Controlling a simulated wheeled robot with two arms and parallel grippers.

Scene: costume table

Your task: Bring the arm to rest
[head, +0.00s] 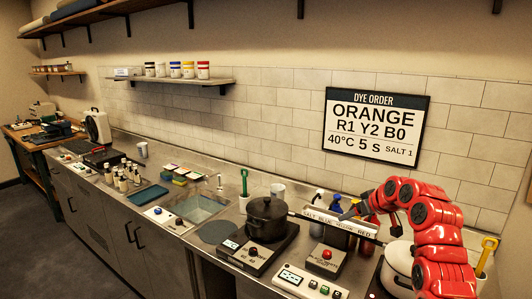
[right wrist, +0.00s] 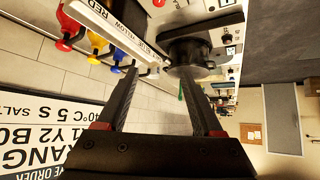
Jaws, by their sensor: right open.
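My red right arm reaches in from the right of the head view, bent above the counter's right end. Its black right gripper (head: 354,211) is raised near the labelled ladle rack (head: 340,222). In the right wrist view the two fingers of the right gripper (right wrist: 158,76) are spread apart with nothing between them. The rack (right wrist: 110,28) and the dark pot (right wrist: 188,52) show beyond the fingertips, and the picture is upside down there. I cannot tell the exact gap between gripper and rack. My left arm and gripper are in no view.
The dark lidded pot (head: 267,216) stands on a hotplate left of the rack. A pale pot (head: 398,262) is partly behind my arm. A red-button box (head: 325,260) and a control panel (head: 309,284) are in front. A sink (head: 196,208) lies left. The order sign (head: 376,126) hangs behind.

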